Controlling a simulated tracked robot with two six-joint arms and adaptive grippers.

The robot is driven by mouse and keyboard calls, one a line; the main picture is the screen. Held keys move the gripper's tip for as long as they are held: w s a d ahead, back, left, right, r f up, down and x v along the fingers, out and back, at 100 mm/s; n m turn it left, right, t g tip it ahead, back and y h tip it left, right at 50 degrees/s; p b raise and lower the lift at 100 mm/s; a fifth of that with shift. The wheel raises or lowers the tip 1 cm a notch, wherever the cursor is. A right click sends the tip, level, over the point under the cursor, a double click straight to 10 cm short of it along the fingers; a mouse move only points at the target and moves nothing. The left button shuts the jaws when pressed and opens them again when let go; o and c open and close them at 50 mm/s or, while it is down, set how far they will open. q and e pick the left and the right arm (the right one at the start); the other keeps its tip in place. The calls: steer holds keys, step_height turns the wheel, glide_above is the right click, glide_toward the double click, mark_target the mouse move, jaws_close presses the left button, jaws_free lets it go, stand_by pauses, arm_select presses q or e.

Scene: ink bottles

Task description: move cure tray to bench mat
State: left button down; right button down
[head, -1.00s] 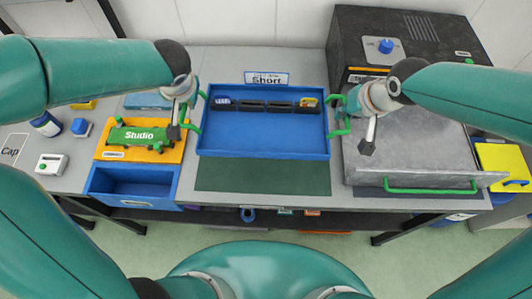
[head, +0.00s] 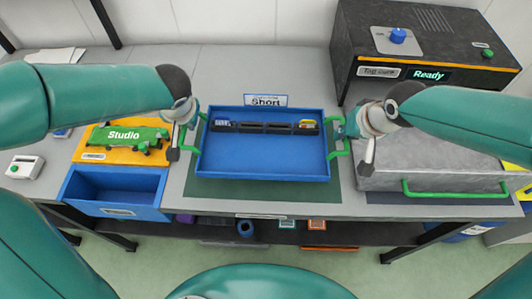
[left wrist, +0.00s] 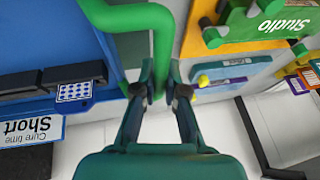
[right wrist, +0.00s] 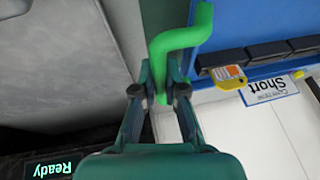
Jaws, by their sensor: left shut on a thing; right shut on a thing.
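The cure tray (head: 262,155) is a blue open tray with green side handles and a dark slotted strip along its back. It lies over the dark green bench mat (head: 262,194), whose edges show in front and at both sides. Whether the tray touches the mat or hangs just above it, I cannot tell. My left gripper (head: 189,124) is shut on the left green handle, which also shows in the left wrist view (left wrist: 160,50). My right gripper (head: 346,132) is shut on the right green handle, seen in the right wrist view (right wrist: 163,60).
A "Short" cure time card (head: 266,100) stands behind the tray. The black cure unit (head: 430,50) reads "Ready", with a grey drawer (head: 430,165) to the right of the mat. An orange plate with a green "Studio" piece (head: 125,135) and a blue bin (head: 115,188) are left.

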arm_select(q)
steer(key=shift+f, duration=0.15)
arm_select(e)
steer(key=shift+f, duration=0.2)
